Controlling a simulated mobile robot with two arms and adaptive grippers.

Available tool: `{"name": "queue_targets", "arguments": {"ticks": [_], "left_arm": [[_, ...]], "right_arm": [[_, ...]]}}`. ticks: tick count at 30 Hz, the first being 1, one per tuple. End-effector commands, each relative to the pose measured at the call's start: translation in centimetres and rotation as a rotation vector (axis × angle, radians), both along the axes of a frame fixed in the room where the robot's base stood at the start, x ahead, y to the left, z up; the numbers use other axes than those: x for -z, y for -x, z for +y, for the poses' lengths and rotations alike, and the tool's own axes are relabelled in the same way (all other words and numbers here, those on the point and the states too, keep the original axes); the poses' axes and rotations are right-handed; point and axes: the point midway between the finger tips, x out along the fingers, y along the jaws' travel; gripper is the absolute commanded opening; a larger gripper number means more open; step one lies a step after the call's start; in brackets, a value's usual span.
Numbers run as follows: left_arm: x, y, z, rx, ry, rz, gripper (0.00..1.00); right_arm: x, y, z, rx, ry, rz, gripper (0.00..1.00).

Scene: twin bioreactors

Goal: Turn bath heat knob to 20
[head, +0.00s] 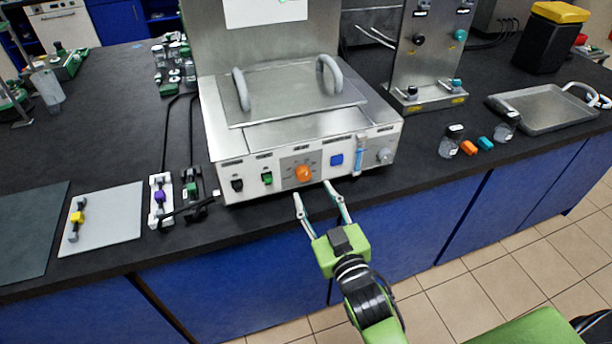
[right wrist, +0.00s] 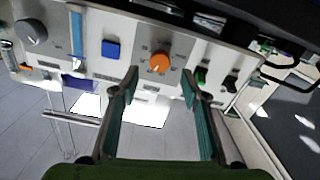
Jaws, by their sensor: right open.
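The water bath (head: 300,130) is a metal box with a lid and two grey handles, standing on the dark bench. Its front panel carries an orange heat knob (head: 304,173) on a grey dial plate; the dial numbers are too small to read. My right gripper (head: 318,190) is open and empty in front of the panel, just below and right of the knob in the head view. In the right wrist view the orange knob (right wrist: 160,63) shows between and beyond the two fingertips (right wrist: 160,80), apart from them. My left gripper is not in view.
Beside the knob are a blue button (head: 336,160), a green switch (head: 267,179), a black switch (head: 237,185) and a grey knob (head: 385,156). Clamps with purple (head: 160,197) and green parts lie left of the bath. A metal tray (head: 545,108) stands right.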

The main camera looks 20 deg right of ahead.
Motion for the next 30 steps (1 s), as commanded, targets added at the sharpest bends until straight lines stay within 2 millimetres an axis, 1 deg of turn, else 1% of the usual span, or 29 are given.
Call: {"name": "queue_targets", "arguments": {"ticks": [1, 3, 9, 12, 15, 23, 26, 27, 28, 30], "left_arm": [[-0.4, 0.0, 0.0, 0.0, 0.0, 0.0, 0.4], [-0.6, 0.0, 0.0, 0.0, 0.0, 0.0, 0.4], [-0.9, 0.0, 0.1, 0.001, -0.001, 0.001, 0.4], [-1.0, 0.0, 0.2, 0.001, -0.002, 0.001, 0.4], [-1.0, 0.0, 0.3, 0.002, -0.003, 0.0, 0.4], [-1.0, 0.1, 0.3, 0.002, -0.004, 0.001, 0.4], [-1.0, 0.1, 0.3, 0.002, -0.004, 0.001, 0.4], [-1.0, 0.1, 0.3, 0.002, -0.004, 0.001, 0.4], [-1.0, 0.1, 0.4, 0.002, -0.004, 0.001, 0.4], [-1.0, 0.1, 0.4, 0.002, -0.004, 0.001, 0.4]], "right_arm": [[-0.3, -1.1, 0.0, 0.0, 0.001, -0.003, 0.41], [-0.2, -2.3, 0.1, 0.001, 0.0, -0.001, 0.41], [-0.1, -5.1, 0.1, 0.0, -0.001, 0.0, 0.41], [-0.1, -5.9, 0.2, 0.0, 0.0, 0.0, 0.41], [0.0, -6.2, 0.2, 0.0, -0.001, 0.001, 0.41], [0.0, -6.3, 0.2, 0.0, -0.001, 0.001, 0.41], [0.0, -6.3, 0.2, 0.0, -0.001, 0.001, 0.18], [0.0, -6.3, 0.2, 0.0, -0.001, 0.001, 0.07], [0.0, -6.3, 0.2, 0.0, -0.001, 0.001, 0.03], [0.0, -6.3, 0.2, 0.0, -0.001, 0.001, 0.03]]}}
